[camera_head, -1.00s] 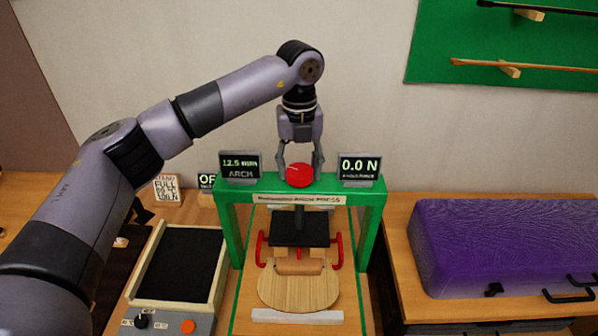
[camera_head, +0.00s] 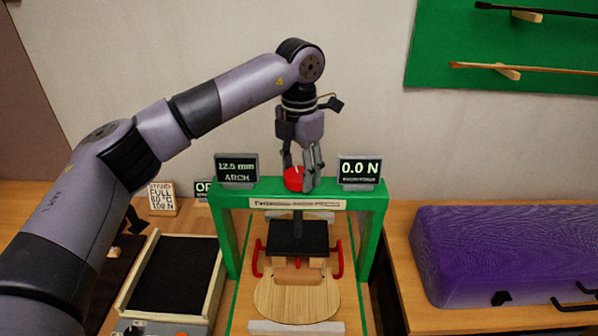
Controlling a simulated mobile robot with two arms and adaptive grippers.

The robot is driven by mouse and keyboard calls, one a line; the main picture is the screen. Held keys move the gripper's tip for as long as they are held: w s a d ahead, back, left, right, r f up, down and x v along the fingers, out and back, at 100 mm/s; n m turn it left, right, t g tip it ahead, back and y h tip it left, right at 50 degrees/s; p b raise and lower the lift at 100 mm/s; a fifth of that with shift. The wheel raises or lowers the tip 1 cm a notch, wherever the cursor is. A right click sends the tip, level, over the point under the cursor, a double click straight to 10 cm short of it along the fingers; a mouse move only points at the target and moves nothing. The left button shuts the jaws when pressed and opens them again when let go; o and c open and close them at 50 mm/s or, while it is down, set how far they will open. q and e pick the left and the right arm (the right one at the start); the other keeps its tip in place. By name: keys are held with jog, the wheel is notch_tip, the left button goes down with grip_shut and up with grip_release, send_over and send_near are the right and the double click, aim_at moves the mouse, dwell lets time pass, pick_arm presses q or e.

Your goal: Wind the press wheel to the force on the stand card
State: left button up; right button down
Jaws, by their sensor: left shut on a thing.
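The red press wheel (camera_head: 293,179) sits on top of the green press frame (camera_head: 377,222). My left gripper (camera_head: 298,176) comes down from above with its fingers around the wheel, shut on it. The force display (camera_head: 360,171) on the right of the frame reads 0.0 N. The arch display (camera_head: 236,170) on the left reads 12.5 mm. The stand card (camera_head: 161,198) stands at the back left; its last line ends in N, but the number is too small to read surely. Under the frame, a black press plate (camera_head: 298,238) is above a wooden violin plate (camera_head: 297,297). My right gripper is not in view.
A black-topped tray (camera_head: 174,275) stands left of the press. A dark display (camera_head: 203,190), partly hidden by the press, stands behind it. A purple case (camera_head: 510,250) lies on the right bench. Bows hang on a green wall board (camera_head: 490,45).

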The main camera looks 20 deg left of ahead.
aim_at(300, 174)
pick_arm(q)
jog(key=m, duration=0.4)
jog(key=shift+m, duration=0.3)
jog(key=shift+r+m+b, duration=0.1)
jog(key=shift+m+b, duration=0.2)
jog(key=shift+m, duration=1.9)
jog(key=o, duration=1.2)
jog(key=shift+s, duration=0.1)
jog(key=shift+c, duration=0.2)
notch_tip(300, 174, up, 12)
